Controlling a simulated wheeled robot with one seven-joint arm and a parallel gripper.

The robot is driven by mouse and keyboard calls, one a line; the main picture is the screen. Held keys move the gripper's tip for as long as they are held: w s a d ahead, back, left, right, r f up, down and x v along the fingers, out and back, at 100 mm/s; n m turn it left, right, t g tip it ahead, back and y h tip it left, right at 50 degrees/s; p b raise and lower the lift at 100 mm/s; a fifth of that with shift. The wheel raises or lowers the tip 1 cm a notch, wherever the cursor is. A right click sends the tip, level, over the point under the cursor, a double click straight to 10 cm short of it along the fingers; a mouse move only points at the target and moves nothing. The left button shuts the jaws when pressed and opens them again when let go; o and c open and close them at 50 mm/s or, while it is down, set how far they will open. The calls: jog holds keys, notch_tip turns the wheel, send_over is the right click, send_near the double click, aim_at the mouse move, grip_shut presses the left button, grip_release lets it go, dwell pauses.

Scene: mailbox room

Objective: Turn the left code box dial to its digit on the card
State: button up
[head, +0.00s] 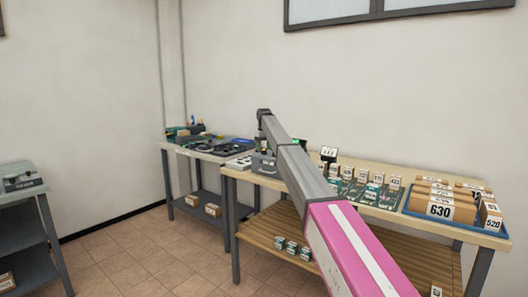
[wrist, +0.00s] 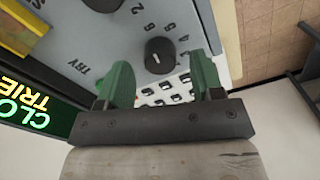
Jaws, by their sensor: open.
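In the wrist view my gripper (wrist: 160,62) is open. Its two green fingers stand on either side of a black round dial (wrist: 160,54) with a white pointer mark, on the grey panel of the code box (wrist: 75,40). I cannot tell whether the fingers touch the dial. Digits are printed around it. Part of a second dark dial (wrist: 103,4) shows at the top edge. In the head view the code box (head: 264,166) is partly hidden behind my arm. A white card with dark marks (head: 329,153) stands to its right, too small to read.
A display with green and yellow text (wrist: 30,112) and a yellow part (wrist: 22,28) are beside the panel in the wrist view. A blue tray (head: 410,208) of numbered boxes stands on the right of the bench. Another bench (head: 200,148) holds tools at left.

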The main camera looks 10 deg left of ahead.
jog(key=shift+f, duration=0.85)
jog(key=c, duration=0.9)
jog(key=shift+c, duration=0.2)
jog(key=shift+m, duration=0.4)
jog(key=m, duration=0.3)
jog(key=shift+m, duration=1.9)
